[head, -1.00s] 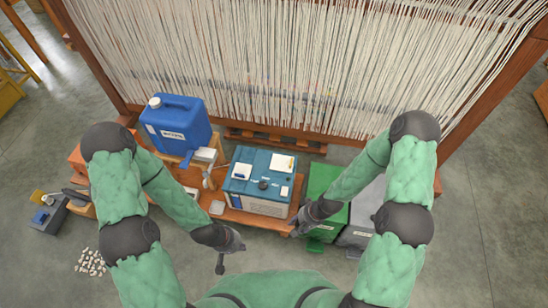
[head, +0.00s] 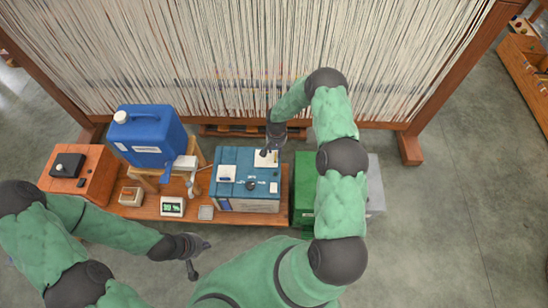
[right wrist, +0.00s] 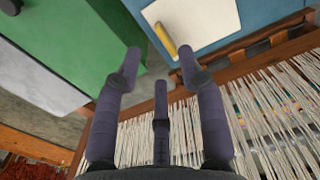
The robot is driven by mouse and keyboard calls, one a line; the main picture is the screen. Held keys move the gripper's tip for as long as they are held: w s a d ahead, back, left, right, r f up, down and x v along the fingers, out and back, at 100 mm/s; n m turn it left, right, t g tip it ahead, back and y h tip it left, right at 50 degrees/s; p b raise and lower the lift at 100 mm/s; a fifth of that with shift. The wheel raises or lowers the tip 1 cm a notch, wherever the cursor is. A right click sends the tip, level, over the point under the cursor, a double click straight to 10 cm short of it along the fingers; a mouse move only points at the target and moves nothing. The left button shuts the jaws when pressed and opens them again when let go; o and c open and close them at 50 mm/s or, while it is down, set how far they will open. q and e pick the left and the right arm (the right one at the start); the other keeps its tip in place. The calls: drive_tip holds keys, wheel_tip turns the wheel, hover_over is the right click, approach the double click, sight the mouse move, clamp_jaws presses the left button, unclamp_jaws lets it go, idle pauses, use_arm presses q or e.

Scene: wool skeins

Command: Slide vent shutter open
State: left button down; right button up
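A blue box (head: 232,187) stands on the low wooden bench. On its top, at the far right, lies a white plate (head: 272,161), which looks like the vent shutter. In the right wrist view the white plate (right wrist: 205,16) carries a yellow handle (right wrist: 165,40). My right gripper (head: 267,151) is above the plate's far edge. The right wrist view shows its fingers (right wrist: 160,66) spread and empty, with the handle just beyond them, not touched. My left gripper (head: 199,258) hangs in front of the bench with fingers apart, holding nothing.
A blue canister (head: 150,137) stands left of the box. A green bin (head: 304,183) stands close on its right. A display reading 50 % (head: 172,206) sits on the bench. The loom's hanging threads (head: 230,60) are close behind the box. The floor in front is clear.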

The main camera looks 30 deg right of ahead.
sight(276, 158)
wheel_tip(276, 158, down, 7)
drive_tip(key=shift+f+b, duration=0.1)
drive_tip(key=shift+b, duration=0.9)
clamp_jaws()
